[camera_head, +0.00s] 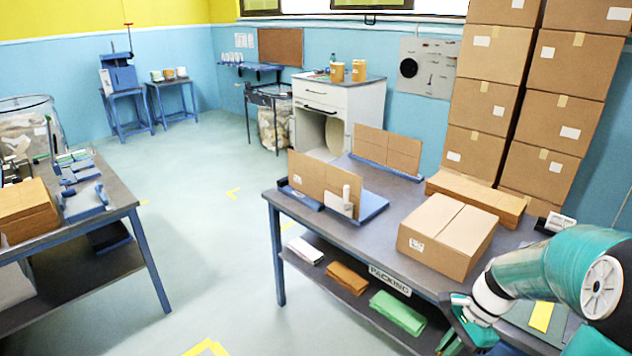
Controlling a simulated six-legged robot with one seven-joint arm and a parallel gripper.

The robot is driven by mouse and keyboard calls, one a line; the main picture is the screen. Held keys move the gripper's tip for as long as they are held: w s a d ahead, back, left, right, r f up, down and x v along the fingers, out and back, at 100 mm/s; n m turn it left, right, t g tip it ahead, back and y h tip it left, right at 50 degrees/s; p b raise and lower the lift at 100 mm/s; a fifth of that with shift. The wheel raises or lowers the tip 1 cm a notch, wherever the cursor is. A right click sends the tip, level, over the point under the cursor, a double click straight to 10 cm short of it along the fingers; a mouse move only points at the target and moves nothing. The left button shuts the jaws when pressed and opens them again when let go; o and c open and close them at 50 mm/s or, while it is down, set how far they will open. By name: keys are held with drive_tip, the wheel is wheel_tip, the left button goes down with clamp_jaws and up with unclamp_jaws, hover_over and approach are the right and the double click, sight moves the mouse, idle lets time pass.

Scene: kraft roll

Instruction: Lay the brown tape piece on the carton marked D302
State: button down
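A closed brown carton (447,236) lies on the packing table (385,232), with a pale seam along its top. A small white label is on its left end, but the print is too small to read, so I cannot tell if it says D302. I cannot make out a separate brown tape piece. My gripper (452,338) is at the lower right, in front of the table's front edge and below the carton, apart from it. Its fingers are partly cut off by the frame's bottom edge, and I cannot see whether they hold anything.
Flat cardboard (478,199) lies behind the carton. An upright cardboard sheet (322,183) stands at the table's left. Tall stacks of cartons (550,110) rise behind. The lower shelf holds white, brown and green stacks (398,312). Open floor separates the left bench (112,205).

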drive_tip(key=w+a+f+n+g+h, duration=0.3)
drive_tip(key=w+a+f+n+h, duration=0.1)
drive_tip(key=w+a+f+n, duration=1)
drive_tip(key=w+a+n, duration=0.1)
drive_tip(key=w+n, duration=0.1)
drive_tip(key=w, duration=0.1)
drive_tip(key=shift+w+a+f+n+g, duration=0.2)
drive_tip(key=shift+w+f+n+g, duration=0.1)
drive_tip(key=shift+w+f+g, duration=0.1)
drive_tip(key=shift+d, duration=0.1)
